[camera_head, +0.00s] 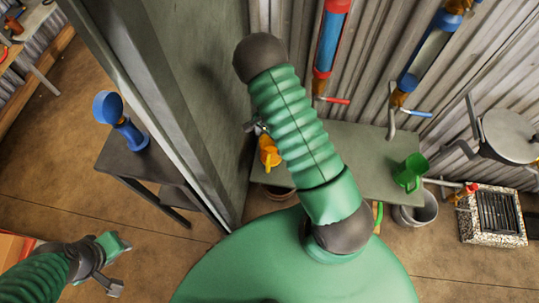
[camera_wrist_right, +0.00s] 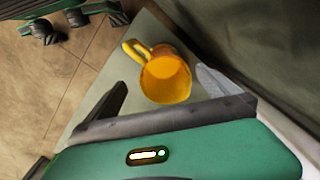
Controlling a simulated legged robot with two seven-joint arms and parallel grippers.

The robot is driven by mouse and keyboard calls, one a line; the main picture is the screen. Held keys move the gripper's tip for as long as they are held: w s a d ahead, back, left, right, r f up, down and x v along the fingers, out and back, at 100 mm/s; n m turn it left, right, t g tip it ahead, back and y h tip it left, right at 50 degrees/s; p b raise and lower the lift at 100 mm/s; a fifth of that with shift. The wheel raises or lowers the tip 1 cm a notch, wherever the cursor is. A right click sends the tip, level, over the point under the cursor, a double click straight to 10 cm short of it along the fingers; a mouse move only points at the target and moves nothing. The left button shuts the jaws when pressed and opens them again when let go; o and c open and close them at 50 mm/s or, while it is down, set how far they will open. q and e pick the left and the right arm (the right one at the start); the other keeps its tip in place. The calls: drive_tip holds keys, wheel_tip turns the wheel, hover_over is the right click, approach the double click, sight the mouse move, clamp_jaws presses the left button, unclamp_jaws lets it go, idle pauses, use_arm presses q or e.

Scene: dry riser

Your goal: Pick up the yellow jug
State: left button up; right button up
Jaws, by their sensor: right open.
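The yellow jug (camera_head: 268,152) stands on the grey-green bench (camera_head: 355,150), close to the grey partition, and my right arm hides part of it in the head view. In the right wrist view the jug (camera_wrist_right: 166,78) shows its round open mouth, with its handle toward the upper left. My right gripper (camera_head: 257,126) is open and empty. Its two fingers show apart in the wrist view, with the jug ahead between their tips; contact cannot be seen. My left gripper (camera_head: 119,268) is open and empty at the lower left, far from the bench.
A tall grey partition (camera_head: 210,90) stands just left of the jug. A green jug (camera_head: 409,172) is at the bench's right end, with a grey bucket (camera_head: 416,214) below. A dark table (camera_head: 135,160) holds a blue object (camera_head: 120,122). Pipes line the back wall.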

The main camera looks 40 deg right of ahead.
drive_tip(key=f, duration=0.6)
drive_tip(key=d+f+b, duration=0.1)
drive_tip(key=f, duration=0.2)
drive_tip(key=shift+w+f, duration=0.15)
drive_tip(key=shift+w, duration=0.1)
drive_tip(key=shift+w+a+f, duration=0.1)
drive_tip(key=shift+a+f, duration=0.05)
drive_tip(key=shift+f, duration=0.3)
drive_tip(key=c, duration=1.4)
drive_tip(key=shift+r, duration=0.15)
